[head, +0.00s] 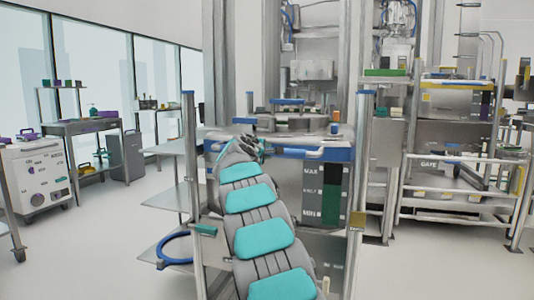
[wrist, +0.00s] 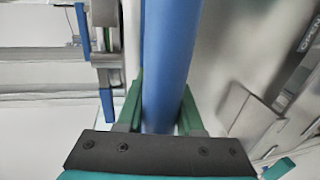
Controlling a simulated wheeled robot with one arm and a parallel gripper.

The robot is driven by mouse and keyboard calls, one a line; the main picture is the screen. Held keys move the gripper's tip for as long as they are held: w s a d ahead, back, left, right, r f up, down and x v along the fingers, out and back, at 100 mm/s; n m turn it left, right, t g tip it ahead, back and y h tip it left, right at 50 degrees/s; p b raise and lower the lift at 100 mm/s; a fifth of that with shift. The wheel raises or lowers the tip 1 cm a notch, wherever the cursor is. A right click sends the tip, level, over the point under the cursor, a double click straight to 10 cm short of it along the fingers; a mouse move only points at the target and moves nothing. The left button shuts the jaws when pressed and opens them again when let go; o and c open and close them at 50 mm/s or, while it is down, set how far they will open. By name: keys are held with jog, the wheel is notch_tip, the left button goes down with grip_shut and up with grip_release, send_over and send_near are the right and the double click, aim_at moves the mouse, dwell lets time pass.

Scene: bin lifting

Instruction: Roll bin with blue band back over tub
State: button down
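The bin with the blue band (head: 325,154) stands upright between two steel posts in the head view, with MAX and MIN marks on its dark front panel. My grey and teal arm reaches up to its left front edge. My gripper (head: 248,143) is small and partly hidden by the arm there. In the wrist view my gripper (wrist: 160,115) has its green fingers on both sides of a blue bar (wrist: 169,60), apparently touching it. Whether this bar belongs to the bin's blue band is not clear. I cannot tell for sure which vessel is the tub.
A steel frame with a gate (head: 455,165) and a yellow-marked steel vessel (head: 455,101) stands at right. A blue ring (head: 174,250) sits low at left of the bin. A white cabinet (head: 36,175) and workbench (head: 85,128) stand farther left. Floor between is clear.

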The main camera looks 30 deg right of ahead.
jog(key=c, duration=0.9)
grip_release()
jog(key=shift+s+a+r, duration=0.15)
jog(key=shift+r, duration=0.45)
jog(key=o, duration=0.3)
jog(key=shift+f, duration=0.2)
jog(key=shift+o, duration=0.3)
jog(key=shift+f, duration=0.1)
jog(key=shift+a, duration=0.1)
jog(key=b+v, duration=0.1)
jog(key=v, duration=0.6)
jog(key=shift+s+a, duration=0.15)
jog(key=shift+a, duration=0.1)
